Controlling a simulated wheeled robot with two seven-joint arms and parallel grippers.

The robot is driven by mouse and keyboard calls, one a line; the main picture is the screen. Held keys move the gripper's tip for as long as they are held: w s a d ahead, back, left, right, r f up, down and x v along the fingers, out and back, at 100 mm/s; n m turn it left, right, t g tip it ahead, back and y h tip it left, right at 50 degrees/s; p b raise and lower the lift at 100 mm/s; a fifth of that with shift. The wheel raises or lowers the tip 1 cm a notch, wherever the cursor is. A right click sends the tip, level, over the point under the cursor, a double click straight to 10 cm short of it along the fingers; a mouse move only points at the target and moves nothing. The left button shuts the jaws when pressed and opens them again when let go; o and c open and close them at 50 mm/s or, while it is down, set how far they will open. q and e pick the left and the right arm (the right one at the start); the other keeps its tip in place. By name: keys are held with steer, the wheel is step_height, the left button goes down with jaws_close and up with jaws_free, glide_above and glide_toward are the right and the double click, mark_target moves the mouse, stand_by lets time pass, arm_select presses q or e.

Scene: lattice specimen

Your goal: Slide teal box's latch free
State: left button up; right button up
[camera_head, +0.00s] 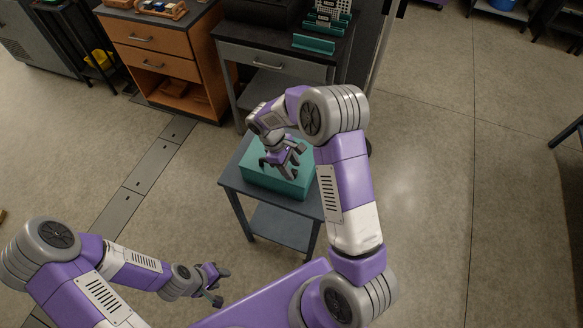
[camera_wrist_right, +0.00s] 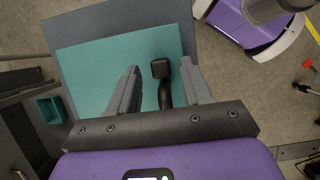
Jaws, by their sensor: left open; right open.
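The teal box (camera_head: 264,179) sits on a small grey table (camera_head: 235,188). In the right wrist view the teal lid (camera_wrist_right: 90,75) fills the middle. A black latch knob (camera_wrist_right: 160,68) on a dark stem shows over the lid, near its right edge. My right gripper (camera_head: 282,168) is above the box and hides part of its top. In the right wrist view its two fingers stand open on either side of the latch, with gaps to it. Whether the latch lies at fingertip depth is unclear. My left gripper (camera_head: 217,285) is open and empty, low and left, away from the box.
An orange drawer cabinet (camera_head: 155,62) and a dark workbench (camera_head: 262,60) stand behind the table. A teal tray (camera_head: 314,44) lies on the bench top. The floor to the right is clear.

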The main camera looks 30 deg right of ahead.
steer(key=shift+s+d+f, duration=0.15)
steer(key=shift+s+f, duration=0.15)
steer(key=shift+f, duration=0.1)
steer(key=shift+w, duration=0.1)
steer(key=shift+c, duration=0.3)
jaws_close()
